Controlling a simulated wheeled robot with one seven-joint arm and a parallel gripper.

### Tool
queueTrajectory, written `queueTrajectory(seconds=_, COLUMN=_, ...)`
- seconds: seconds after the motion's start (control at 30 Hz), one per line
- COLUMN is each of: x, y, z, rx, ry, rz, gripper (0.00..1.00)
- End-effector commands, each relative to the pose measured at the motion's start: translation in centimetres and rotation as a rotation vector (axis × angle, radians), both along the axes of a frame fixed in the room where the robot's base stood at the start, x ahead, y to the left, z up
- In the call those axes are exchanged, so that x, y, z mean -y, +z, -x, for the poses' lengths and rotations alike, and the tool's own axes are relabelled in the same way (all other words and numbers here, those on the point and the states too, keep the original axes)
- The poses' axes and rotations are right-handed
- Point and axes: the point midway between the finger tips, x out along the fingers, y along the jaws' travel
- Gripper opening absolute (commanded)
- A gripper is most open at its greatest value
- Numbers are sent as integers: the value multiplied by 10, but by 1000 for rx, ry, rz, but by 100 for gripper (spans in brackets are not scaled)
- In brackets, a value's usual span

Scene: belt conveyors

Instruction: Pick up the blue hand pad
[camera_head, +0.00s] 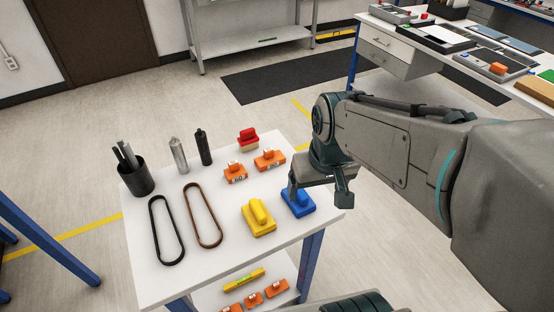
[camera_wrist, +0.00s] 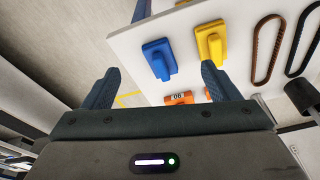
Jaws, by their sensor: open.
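The blue hand pad (camera_head: 300,204) lies on the white table near its right edge, beside the yellow hand pad (camera_head: 259,217). My gripper (camera_head: 318,196) is open above the right edge of the table, and one finger partly covers the blue pad in the head view. In the wrist view the blue pad (camera_wrist: 157,58) shows ahead of and between my open, empty fingers (camera_wrist: 158,82), with its raised grip toward me. The yellow pad (camera_wrist: 211,42) is to its right there. The exact height of my fingers above the pad is hard to tell.
A lower shelf holds more orange items. A workbench stands at the upper right.

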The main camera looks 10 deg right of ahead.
Motion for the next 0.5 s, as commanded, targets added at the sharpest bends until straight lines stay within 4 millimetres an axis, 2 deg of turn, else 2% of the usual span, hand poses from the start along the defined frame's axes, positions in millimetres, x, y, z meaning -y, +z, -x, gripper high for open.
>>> queueTrajectory(seconds=0.1, x=-6, y=3, z=-31, rx=-59, ry=81, rz=0, gripper=82)
queueTrajectory(seconds=0.3, x=-14, y=-8, z=-76, rx=-140, ry=202, rz=18, gripper=82)
queueTrajectory(seconds=0.5, x=-14, y=-20, z=-102, rx=-186, ry=265, rz=39, gripper=82)
